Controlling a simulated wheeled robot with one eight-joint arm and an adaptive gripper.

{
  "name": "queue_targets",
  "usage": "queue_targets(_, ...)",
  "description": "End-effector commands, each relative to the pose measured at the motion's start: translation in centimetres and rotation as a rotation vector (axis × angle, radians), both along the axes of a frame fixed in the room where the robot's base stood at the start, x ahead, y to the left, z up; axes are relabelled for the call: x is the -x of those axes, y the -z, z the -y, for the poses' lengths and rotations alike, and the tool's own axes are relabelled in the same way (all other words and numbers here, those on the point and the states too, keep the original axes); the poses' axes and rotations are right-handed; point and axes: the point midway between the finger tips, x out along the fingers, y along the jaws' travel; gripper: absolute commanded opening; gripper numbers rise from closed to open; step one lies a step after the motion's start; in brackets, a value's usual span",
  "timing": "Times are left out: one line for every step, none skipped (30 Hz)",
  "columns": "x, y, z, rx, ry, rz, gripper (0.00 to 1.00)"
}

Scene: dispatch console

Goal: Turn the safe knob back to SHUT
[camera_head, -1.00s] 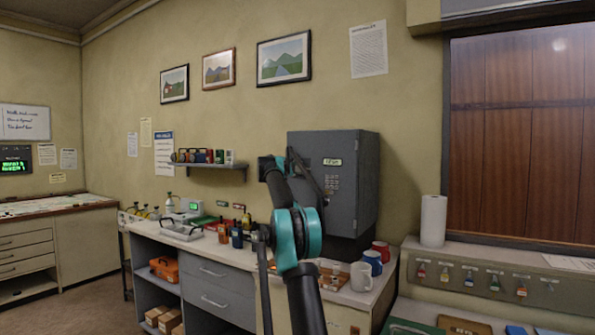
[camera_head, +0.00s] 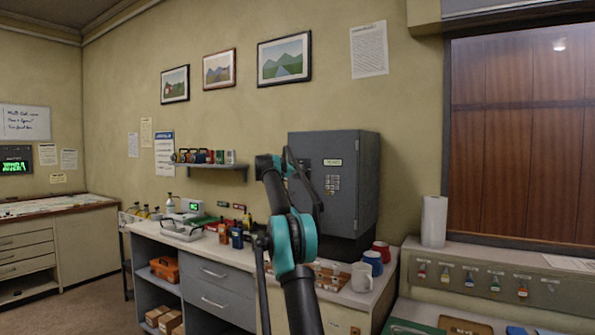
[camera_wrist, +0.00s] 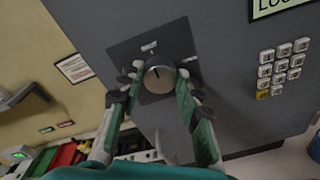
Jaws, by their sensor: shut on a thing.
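The safe (camera_head: 352,205) is a grey box on the counter by the wall, its door closed as far as I can see. Its round metal knob (camera_wrist: 160,78) sits on a dark square plate in the wrist view, with small labels above and to the right that I cannot read. My gripper (camera_wrist: 160,80) is shut on the knob, one finger on each side. The knob's exact pointer direction is hard to tell. The safe's display (camera_wrist: 278,6) is cut off in the wrist view and shows "LO". In the head view my arm hides the knob.
A keypad (camera_wrist: 284,68) is right of the knob. Mugs (camera_head: 362,277) stand in front of the safe's right side. Bottles (camera_head: 237,234) and a wall shelf (camera_head: 212,166) are to the left. A paper roll (camera_head: 433,221) stands at right.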

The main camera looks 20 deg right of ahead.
Motion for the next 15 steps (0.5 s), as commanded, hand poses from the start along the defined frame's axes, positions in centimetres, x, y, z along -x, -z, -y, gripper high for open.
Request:
queue_targets(-0.03,0.06,-0.02,0.001,0.001,-0.003,0.05)
queue_targets(-0.03,0.06,-0.02,0.003,0.0,-0.004,0.05)
queue_targets(-0.03,0.06,-0.02,0.003,0.0,-0.005,0.05)
queue_targets(-0.03,0.06,-0.02,0.004,0.0,-0.006,0.05)
queue_targets(-0.03,0.06,-0.02,0.004,0.0,-0.006,0.05)
queue_targets(-0.03,0.06,-0.02,0.004,0.0,-0.006,0.05)
queue_targets(-0.03,0.06,-0.02,0.004,0.0,-0.006,0.05)
queue_targets(-0.03,0.06,-0.02,0.004,0.0,-0.006,0.05)
queue_targets(-0.03,0.06,-0.02,0.004,0.0,-0.006,0.05)
queue_targets(-0.03,0.06,-0.02,0.004,0.0,-0.006,0.05)
queue_targets(-0.02,0.06,-0.01,0.004,0.0,-0.006,0.05)
queue_targets(-0.02,0.06,-0.01,0.004,0.0,-0.006,0.05)
queue_targets(-0.03,0.06,-0.02,0.004,0.0,-0.006,0.37)
queue_targets(-0.02,0.06,-0.01,0.004,0.0,-0.006,0.4)
queue_targets(-0.02,0.05,-0.01,0.004,0.0,-0.006,0.45)
